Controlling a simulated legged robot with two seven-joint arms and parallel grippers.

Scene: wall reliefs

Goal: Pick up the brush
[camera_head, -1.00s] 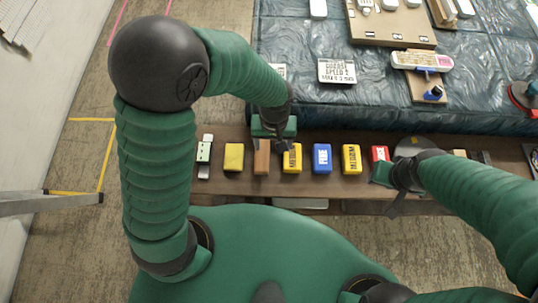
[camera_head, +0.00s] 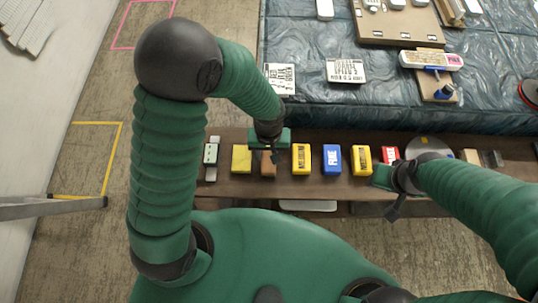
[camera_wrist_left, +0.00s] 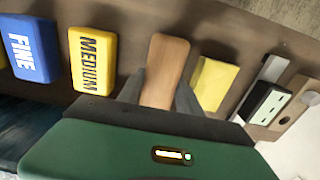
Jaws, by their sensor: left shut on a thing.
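The brush shows as a brown wooden piece (camera_head: 268,170) in a row of items on the shelf, partly covered by my left gripper (camera_head: 274,157). In the left wrist view its wooden body (camera_wrist_left: 168,62) lies between the two dark fingers of my left gripper (camera_wrist_left: 160,95), which is shut on it. Its bristles, if any, are hidden. The brush appears to rest on the shelf still.
The brown shelf (camera_head: 225,187) carries a yellow sponge-like block (camera_head: 241,158), a yellow MEDIUM block (camera_head: 301,158), a blue FINE block (camera_head: 332,158), another yellow block (camera_head: 362,160), a red block (camera_head: 390,154) and a grey disc (camera_head: 430,146). A plastic-covered table (camera_head: 310,100) stands behind.

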